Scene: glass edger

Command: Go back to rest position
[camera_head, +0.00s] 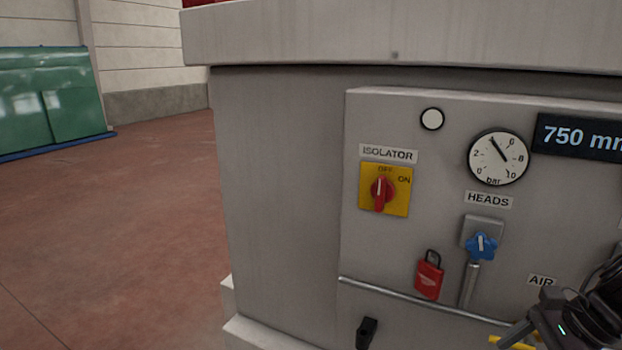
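My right gripper (522,338) comes in from the lower right corner. It is dark, has a small green light, and is low in front of the machine panel, close to a yellow piece (514,342) under the AIR label. Its fingers are mostly cut off or hidden, so I cannot tell whether it is open, shut or touching the yellow piece. My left gripper is not in view.
The grey machine (285,200) fills the middle and right. Its panel carries a red isolator knob (382,190), a gauge (498,157), a blue knob (481,246), a red padlock (429,277) and a rail (400,298). Open floor (110,240) lies left.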

